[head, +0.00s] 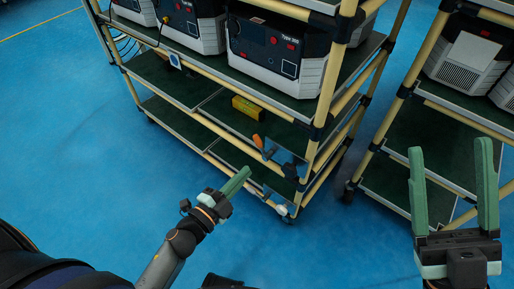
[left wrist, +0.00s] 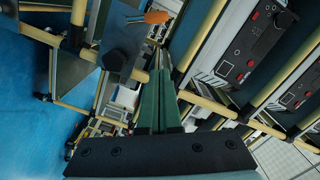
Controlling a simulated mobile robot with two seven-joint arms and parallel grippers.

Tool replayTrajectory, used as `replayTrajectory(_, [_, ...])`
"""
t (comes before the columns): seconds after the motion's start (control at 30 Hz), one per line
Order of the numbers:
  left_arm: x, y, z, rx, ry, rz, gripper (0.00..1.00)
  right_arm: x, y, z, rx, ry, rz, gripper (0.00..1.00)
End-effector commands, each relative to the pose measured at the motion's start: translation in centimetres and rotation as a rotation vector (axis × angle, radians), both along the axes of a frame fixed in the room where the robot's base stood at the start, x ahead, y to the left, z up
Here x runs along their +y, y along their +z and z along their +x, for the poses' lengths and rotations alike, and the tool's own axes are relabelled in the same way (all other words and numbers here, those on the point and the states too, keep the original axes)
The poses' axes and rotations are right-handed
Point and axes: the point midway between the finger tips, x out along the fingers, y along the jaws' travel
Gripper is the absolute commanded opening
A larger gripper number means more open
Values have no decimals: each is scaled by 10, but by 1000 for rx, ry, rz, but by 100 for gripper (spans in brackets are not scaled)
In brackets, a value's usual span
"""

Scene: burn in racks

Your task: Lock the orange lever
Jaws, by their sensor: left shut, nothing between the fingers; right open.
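The orange lever (head: 257,140) is a small orange handle on a metal bracket at the front of the rack, below the middle shelf, near the corner post. In the left wrist view the orange lever (left wrist: 157,17) shows at the top, above and slightly left of the fingers. My left gripper (head: 246,171) is shut and empty, below and a little left of the lever, apart from it. Its green fingers (left wrist: 161,75) are together in the left wrist view. My right gripper (head: 449,150) is open and empty at the far right, away from the lever.
The rack (head: 225,135) has beige tubes, green shelves and black joints. Grey and black boxes (head: 277,55) stand on its upper shelf. A yellow object (head: 249,107) lies on a lower shelf. A second rack (head: 418,125) stands at right. The blue floor (head: 75,150) is clear at left.

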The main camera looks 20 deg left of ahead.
Motion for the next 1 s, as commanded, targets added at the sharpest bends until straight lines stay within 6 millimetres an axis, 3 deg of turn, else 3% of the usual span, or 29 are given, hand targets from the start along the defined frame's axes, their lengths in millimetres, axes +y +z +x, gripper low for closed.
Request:
replayTrajectory(0.17, [-6,0,19,-4,-2,1,0,0,-3,0,3,1,1,70])
replayTrajectory(0.6, [-30,-2,97,-3,0,1,0,0,-12,1,10,7,8,70])
replayTrajectory(0.8, [-7,-20,108,0,1,2,0,1,-27,1,21,23,23,70])
replayTrajectory(1.0, [-1,-23,112,0,0,0,0,3,-29,1,26,34,27,70])
